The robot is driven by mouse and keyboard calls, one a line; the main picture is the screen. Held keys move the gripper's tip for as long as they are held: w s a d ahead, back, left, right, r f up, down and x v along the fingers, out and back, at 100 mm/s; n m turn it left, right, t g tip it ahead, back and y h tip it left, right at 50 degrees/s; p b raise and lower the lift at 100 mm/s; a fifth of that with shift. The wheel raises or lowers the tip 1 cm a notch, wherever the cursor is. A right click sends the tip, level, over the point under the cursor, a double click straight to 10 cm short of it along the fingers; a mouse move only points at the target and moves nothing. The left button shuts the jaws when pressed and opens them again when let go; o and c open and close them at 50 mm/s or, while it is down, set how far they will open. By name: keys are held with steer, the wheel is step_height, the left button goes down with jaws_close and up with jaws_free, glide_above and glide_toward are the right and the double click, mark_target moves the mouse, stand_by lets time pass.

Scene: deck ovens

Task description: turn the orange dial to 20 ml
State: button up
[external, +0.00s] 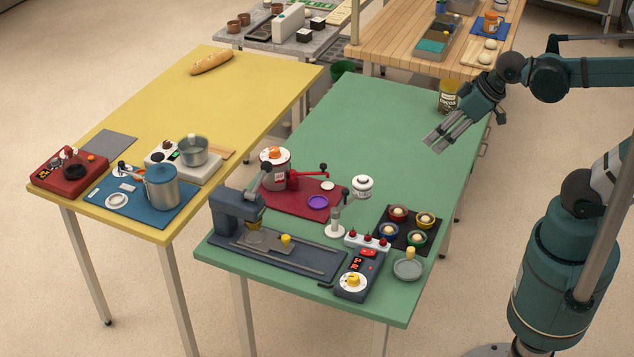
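An orange dial (274,153) sits on a white disc on top of a grey and red canister (275,175), at the back left of the items on the green table. Its scale marks are too small to read. My gripper (433,143) hangs above the right side of the green table, well to the right of the dial and apart from it. Its fingers point down and left, and no object shows in them. From this angle I cannot tell whether they are apart or together.
A yellow dial (352,281) sits near the front edge.

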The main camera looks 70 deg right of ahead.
steer(key=w+r+n+g+p, duration=0.15)
steer(key=w+r+p, duration=0.4)
steer(key=w, duration=0.75)
steer(key=n+g+p, duration=0.3)
steer(key=g+p, duration=0.2)
steer(key=p, duration=0.3)
glide_above(275, 149)
steer(key=shift+w+f, duration=0.1)
steer(key=shift+f, duration=7.15)
steer(key=shift+f, duration=3.9)
